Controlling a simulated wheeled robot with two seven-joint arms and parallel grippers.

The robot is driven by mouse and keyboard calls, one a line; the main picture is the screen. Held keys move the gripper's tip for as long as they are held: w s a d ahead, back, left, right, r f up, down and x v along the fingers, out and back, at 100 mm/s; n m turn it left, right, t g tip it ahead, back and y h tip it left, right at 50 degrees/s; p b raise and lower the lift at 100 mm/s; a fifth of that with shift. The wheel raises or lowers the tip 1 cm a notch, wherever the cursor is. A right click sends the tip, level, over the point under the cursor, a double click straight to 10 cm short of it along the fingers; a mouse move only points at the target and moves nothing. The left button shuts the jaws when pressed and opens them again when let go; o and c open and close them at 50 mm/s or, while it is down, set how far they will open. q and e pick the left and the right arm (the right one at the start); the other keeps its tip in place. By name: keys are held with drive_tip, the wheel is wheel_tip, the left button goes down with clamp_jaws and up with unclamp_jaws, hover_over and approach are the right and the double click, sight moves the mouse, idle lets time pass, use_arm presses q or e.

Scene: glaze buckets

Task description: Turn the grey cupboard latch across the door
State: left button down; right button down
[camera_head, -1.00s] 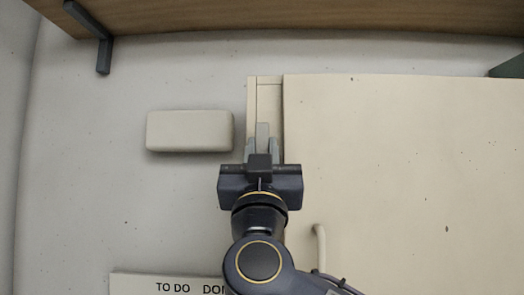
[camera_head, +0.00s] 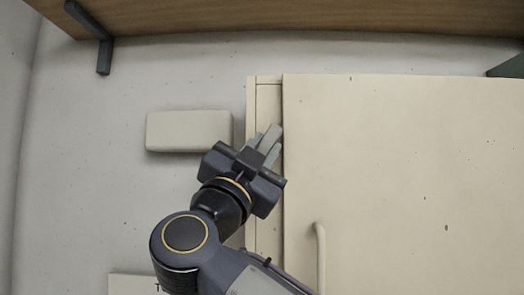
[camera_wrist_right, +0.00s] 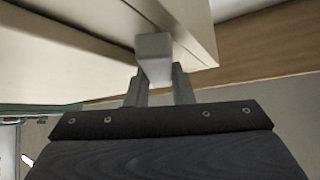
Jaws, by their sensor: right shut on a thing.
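The grey latch (camera_head: 271,137) is at the left edge of the cupboard door (camera_head: 390,170), on the narrow cupboard frame (camera_head: 266,103). It is tilted, its top end leaning right toward the door edge. My right gripper (camera_head: 264,148) is shut on the latch, its fingers on either side of it. In the right wrist view the latch (camera_wrist_right: 154,55) is a pale grey block between my fingertips (camera_wrist_right: 158,85). The latch's lower part is hidden by the gripper. The door looks closed. My left gripper is not in view.
A pale rounded block (camera_head: 189,131) is on the wall left of the cupboard. A door handle (camera_head: 320,255) stands out low on the door, near my right arm. A wooden shelf (camera_head: 300,18) with a dark bracket (camera_head: 95,40) runs above. A partly covered sign (camera_head: 130,284) is at lower left.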

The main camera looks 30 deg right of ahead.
drive_tip(key=m+g+p, duration=0.1)
drive_tip(key=m+g, duration=0.3)
drive_tip(key=shift+r+m, duration=0.1)
drive_tip(key=shift+m, duration=0.2)
drive_tip(key=m+g+y+p, duration=0.1)
drive_tip(key=m+g, duration=0.2)
drive_tip(key=m, duration=0.1)
drive_tip(key=shift+p, duration=0.3)
drive_tip(key=shift+f+m+g+y, duration=0.15)
drive_tip(key=shift+m+g+y, duration=0.4)
drive_tip(key=shift+m, duration=0.4)
drive_tip(key=shift+f+m+g+y, duration=0.15)
drive_tip(key=shift+m+g+y, duration=0.35)
drive_tip(key=shift+m, duration=0.45)
drive_tip(key=shift+y, duration=0.25)
drive_tip(key=c, duration=1.3)
unclamp_jaws()
drive_tip(key=shift+s+d, duration=0.1)
drive_tip(key=shift+o, duration=0.2)
